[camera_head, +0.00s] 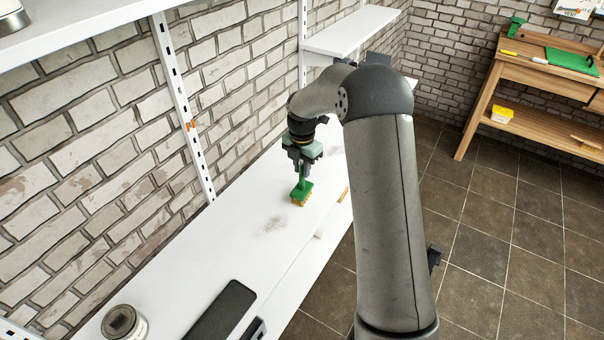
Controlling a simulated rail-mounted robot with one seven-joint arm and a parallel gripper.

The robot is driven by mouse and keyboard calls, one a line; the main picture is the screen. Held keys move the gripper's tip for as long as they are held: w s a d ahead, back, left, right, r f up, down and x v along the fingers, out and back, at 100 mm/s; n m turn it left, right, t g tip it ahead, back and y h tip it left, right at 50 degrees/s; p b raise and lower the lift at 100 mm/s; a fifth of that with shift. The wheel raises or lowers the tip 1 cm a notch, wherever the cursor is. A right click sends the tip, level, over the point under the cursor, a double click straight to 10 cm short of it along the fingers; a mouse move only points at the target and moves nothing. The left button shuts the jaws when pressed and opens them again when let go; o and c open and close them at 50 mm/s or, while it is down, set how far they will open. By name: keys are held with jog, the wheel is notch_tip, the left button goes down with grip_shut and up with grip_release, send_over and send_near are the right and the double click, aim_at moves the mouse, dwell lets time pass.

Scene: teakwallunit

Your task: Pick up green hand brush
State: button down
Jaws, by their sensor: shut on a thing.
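The green hand brush (301,191) has a green body and handle with tan bristles underneath. It is on or just above the white shelf, near the middle of the picture; I cannot tell whether the bristles touch the surface. My gripper (301,168) comes down from above and is shut on the brush's upright handle. The fingers partly hide the top of the handle.
The white shelf (200,262) runs along the brick wall. It bears a grey smudge (272,224), a dark flat object (222,312) and a round tin (124,323). A white upright post (183,110) stands behind. A wooden workbench (540,80) is at the far right.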

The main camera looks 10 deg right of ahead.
jog(key=s+r+b, duration=0.4)
jog(key=s+r, duration=0.8)
jog(key=s, duration=0.2)
jog(key=c, duration=1.8)
grip_release()
jog(key=c, duration=0.4)
